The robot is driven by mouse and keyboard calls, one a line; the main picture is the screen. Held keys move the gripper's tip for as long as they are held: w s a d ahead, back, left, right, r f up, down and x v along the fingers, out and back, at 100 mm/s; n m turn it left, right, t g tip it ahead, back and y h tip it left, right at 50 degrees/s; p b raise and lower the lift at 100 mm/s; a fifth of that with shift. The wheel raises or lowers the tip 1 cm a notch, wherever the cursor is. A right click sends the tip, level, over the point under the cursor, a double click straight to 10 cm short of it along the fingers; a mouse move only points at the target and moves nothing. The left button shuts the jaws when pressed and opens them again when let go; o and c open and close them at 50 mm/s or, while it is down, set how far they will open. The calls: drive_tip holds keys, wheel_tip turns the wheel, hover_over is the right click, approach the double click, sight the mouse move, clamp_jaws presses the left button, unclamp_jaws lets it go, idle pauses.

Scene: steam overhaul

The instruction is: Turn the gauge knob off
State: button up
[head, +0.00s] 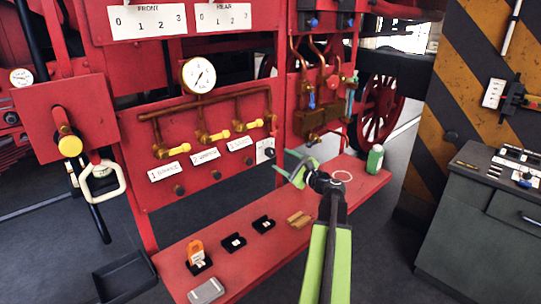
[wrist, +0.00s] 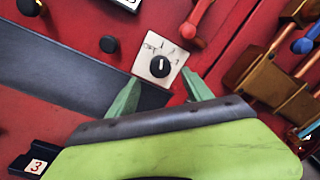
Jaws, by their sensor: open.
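The gauge knob (wrist: 160,67) is a round black knob with a white pointer line on a white marked plate (wrist: 143,68). In the wrist view the plate is tilted and the pointer stands nearly upright; the markings are too small to read surely. In the head view the plate (head: 262,156) is at the lower right of the red panel. My gripper (head: 296,168) is in front of the panel, just right of the plate. It also shows in the wrist view (wrist: 161,88), with green fingers open and empty, apart from the knob and below it in the picture.
A red shelf (head: 235,262) below holds small black trays, an orange tag (head: 196,249) and a green bottle (head: 375,158). Yellow-handled valves (head: 212,137) and a round gauge (head: 198,75) are above left. Copper pipes and a blue handle stand to the right.

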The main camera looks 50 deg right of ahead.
sight(272, 154)
drive_tip(key=w, duration=0.5)
drive_tip(key=w+d, duration=0.1)
drive_tip(key=w, duration=0.1)
drive_tip(key=shift+w, duration=0.35)
drive_tip(key=shift+c, duration=0.5)
